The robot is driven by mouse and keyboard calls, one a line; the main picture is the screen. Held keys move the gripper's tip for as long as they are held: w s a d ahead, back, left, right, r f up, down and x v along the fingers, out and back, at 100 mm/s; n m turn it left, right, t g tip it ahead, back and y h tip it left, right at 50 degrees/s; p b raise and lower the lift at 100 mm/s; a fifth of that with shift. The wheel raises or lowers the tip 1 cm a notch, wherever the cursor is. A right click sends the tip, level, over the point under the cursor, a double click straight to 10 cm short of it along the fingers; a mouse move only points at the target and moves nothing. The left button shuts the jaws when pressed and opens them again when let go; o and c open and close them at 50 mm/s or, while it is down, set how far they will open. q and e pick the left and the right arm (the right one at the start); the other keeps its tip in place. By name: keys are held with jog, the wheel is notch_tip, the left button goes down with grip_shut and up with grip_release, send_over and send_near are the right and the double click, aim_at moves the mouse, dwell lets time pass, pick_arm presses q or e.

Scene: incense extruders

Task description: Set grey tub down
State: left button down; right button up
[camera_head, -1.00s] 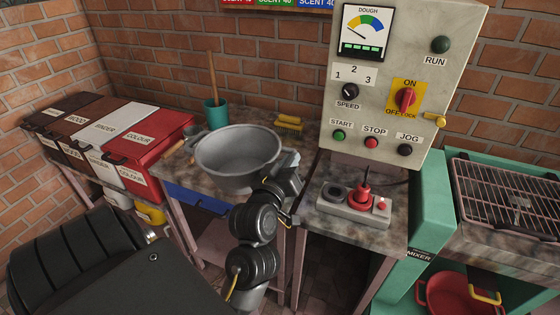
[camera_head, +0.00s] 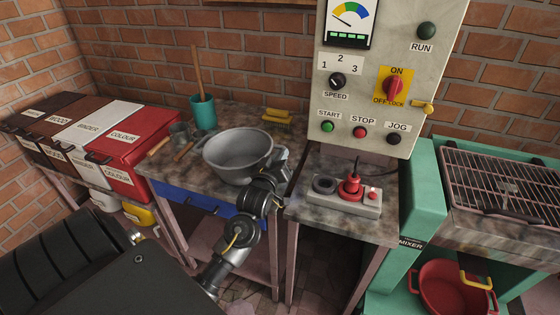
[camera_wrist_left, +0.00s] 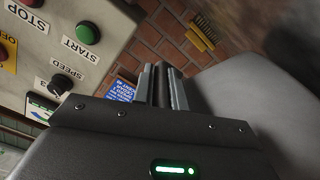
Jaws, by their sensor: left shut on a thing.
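The grey tub (camera_head: 236,164) is a wide round bowl, upright and empty as far as I can see, over the front right of the left bench. My left gripper (camera_head: 281,160) is at the tub's right side, shut on its edge. In the left wrist view the gripper's fingers (camera_wrist_left: 165,88) stand close together beside the tub's grey wall (camera_wrist_left: 235,95). I cannot tell whether the tub's base touches the bench top. My right gripper is not in view.
Behind the tub stand a teal cup (camera_head: 203,112) with a stick and a yellow brush (camera_head: 277,116). Small tools lie to its left. A red-knobbed switch box (camera_head: 345,195) sits on the right bench below the control panel (camera_head: 385,75). Labelled bins (camera_head: 125,135) stand left.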

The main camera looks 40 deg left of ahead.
pick_arm(q)
jog(key=shift+f, duration=0.8)
jog(key=c, duration=1.4)
grip_release()
jog(key=shift+s, duration=0.1)
jog(key=b+v, duration=0.1)
jog(key=v, duration=1.1)
